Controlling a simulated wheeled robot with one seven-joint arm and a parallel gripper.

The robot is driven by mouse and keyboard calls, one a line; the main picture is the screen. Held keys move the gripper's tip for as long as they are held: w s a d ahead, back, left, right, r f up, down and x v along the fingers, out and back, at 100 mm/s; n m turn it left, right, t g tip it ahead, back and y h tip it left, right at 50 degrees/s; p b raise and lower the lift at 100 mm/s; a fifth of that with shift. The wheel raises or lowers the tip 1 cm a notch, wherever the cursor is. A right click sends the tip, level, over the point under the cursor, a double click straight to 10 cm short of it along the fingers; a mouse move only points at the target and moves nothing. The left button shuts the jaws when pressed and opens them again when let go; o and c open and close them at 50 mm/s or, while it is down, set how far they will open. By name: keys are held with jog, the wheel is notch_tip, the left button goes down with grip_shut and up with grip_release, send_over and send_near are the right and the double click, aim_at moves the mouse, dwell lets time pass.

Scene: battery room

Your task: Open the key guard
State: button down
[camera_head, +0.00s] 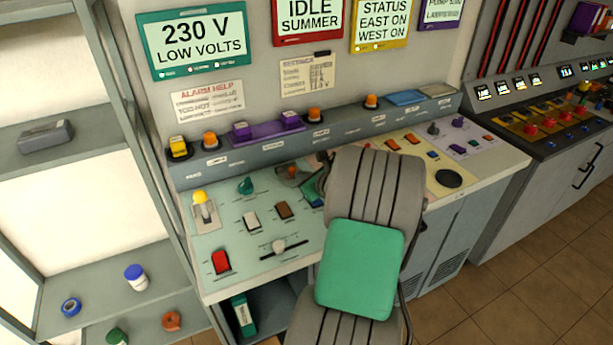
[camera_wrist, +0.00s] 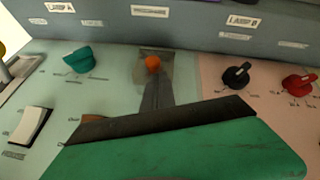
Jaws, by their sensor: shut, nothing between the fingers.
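What looks like the key guard (camera_wrist: 182,72) is a small grey-brown plate with an orange knob (camera_wrist: 153,62), set on the pale green desk panel in the wrist view. In the head view the orange knob (camera_head: 291,171) shows just left of my gripper. My gripper (camera_wrist: 155,78) is shut and empty, its narrow grey fingers pointing at the knob from the near side. The fingertips are at or very close to the knob; I cannot tell whether they touch. The fingers hide part of the plate, and I cannot make out the guard's hinge or a key.
A teal knob (camera_wrist: 78,61) and a white rocker switch (camera_wrist: 31,126) lie left of the guard. A black knob (camera_wrist: 236,75) and a red knob (camera_wrist: 299,82) lie right on a pink panel. The raised grey ledge (camera_head: 345,118) with several lamps runs behind.

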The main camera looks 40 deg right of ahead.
jog(key=shift+a+r, duration=0.2)
jog(key=shift+r, duration=0.05)
jog(key=shift+d+r, duration=0.1)
jog(key=shift+w+r+p, duration=0.25)
jog(key=shift+r+p, duration=0.35)
jog(key=shift+p, duration=0.35)
jog(key=shift+w+d+r+p, duration=0.15)
jog(key=shift+w+r+p, duration=0.15)
jog(key=shift+r+p, duration=0.35)
jog(key=shift+f, duration=0.1)
dwell(0.7)
